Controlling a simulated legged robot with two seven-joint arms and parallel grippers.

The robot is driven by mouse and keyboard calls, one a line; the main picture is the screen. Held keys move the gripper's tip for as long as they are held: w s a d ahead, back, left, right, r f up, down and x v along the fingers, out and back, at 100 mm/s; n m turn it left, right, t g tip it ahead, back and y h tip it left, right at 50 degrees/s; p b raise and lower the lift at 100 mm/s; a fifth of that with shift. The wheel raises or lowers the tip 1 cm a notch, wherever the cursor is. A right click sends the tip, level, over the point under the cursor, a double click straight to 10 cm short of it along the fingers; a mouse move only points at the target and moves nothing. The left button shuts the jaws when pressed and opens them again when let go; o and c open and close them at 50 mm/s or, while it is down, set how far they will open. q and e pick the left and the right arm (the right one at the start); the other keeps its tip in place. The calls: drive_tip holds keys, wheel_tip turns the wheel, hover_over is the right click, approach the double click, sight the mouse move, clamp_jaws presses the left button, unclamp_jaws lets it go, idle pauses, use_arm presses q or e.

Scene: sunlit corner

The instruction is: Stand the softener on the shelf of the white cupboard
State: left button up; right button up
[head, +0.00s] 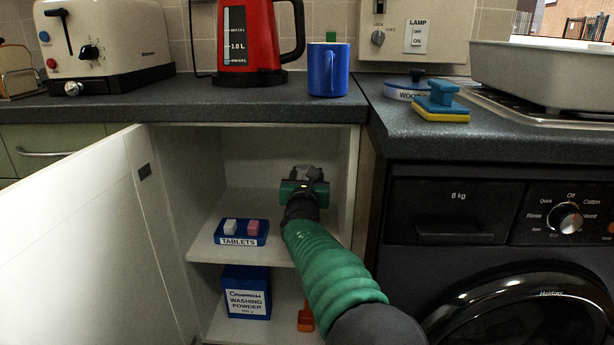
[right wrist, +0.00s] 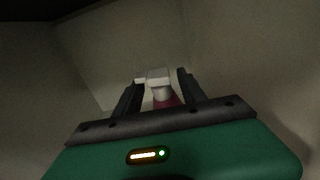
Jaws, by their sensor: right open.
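The white cupboard (head: 185,175) stands open, its door (head: 75,235) swung out to the left. My right arm reaches into it above its middle shelf (head: 203,245). My right gripper (head: 308,172) is deep in the right part of the cupboard. In the right wrist view the gripper (right wrist: 155,82) has its fingers apart. A thing with a white top and dark red body (right wrist: 160,88) stands upright between or just beyond the fingers. It may be the softener, but no label shows. My gripper hides most of it in the head view. My left gripper is out of view.
A blue tablets tray (head: 241,240) sits on the shelf, left of my arm. A blue washing powder box (head: 246,293) and an orange thing (head: 306,318) are below. The worktop above holds a red kettle (head: 253,40) and blue mug (head: 328,70). A washing machine (head: 450,200) stands right.

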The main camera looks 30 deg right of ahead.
drive_tip(key=p+v, duration=0.3)
drive_tip(key=v, duration=0.9)
drive_tip(key=shift+p, duration=0.35)
